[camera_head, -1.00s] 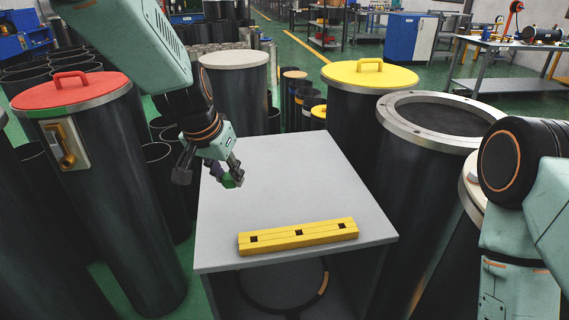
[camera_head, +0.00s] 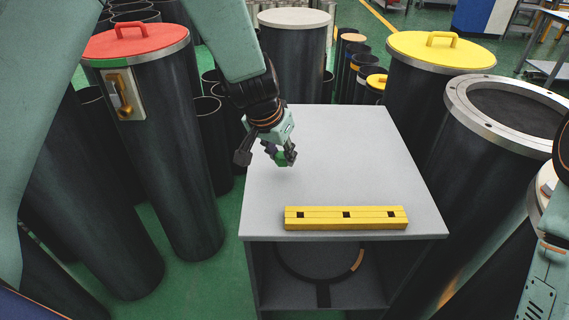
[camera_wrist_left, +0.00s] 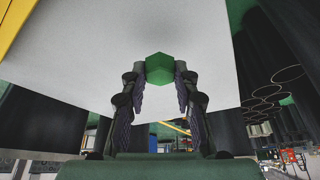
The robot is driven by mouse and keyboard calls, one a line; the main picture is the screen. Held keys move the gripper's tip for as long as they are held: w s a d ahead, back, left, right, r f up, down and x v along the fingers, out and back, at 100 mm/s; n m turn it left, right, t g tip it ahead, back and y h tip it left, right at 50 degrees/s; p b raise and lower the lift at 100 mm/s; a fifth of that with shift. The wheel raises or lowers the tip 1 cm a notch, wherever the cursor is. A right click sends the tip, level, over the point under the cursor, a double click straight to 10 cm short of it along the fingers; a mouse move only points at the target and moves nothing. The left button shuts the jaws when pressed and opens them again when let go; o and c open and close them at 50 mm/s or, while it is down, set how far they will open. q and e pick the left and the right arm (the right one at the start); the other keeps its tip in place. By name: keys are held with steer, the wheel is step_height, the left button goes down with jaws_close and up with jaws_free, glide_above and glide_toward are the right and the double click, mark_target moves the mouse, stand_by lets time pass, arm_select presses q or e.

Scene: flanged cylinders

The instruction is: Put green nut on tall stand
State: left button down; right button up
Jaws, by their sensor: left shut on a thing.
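My left gripper (camera_head: 278,153) is shut on the green nut (camera_head: 283,158), which shows as a small faceted green piece between the fingertips. In the left wrist view, the nut (camera_wrist_left: 160,68) sits between both fingers, with pale tabletop behind it. In the head view, the gripper is over the left part of a light grey table (camera_head: 345,165); the nut's exact height above it is hard to judge. Nothing is clearly recognisable as the tall stand among the tall dark cylinders. My right gripper is out of view; only part of my right arm shows at the right edge.
A yellow bar with square holes (camera_head: 346,224) lies near the table's front edge. Tall cylinders surround the table: red-lidded (camera_head: 165,150), yellow-lidded (camera_head: 440,50), pale-topped (camera_head: 294,60), and one with a grey flanged ring (camera_head: 470,110). The table's middle is clear.

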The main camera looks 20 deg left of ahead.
mark_target(280, 160)
arm_select(q)
steer(key=f, duration=0.1)
steer(key=f+b, duration=0.1)
steer(key=f, duration=0.1)
steer(key=shift+d+f, duration=0.15)
steer(key=shift+d, duration=0.2)
steer(key=shift+w+f, duration=0.15)
steer(key=shift+w, duration=0.1)
steer(key=shift+s+a, duration=0.15)
steer(key=shift+a, duration=0.1)
steer(key=shift+s+f, duration=0.1)
steer(key=shift+s, duration=0.1)
steer(key=c, duration=1.5)
jaws_free()
steer(key=shift+d+b, duration=0.2)
steer(key=shift+b, duration=0.1)
steer(key=shift+o, duration=0.8)
steer(key=shift+w, duration=0.15)
steer(key=o, duration=0.3)
steer(key=shift+w+f, duration=0.1)
steer(key=shift+f, duration=0.05)
steer(key=shift+a, duration=0.15)
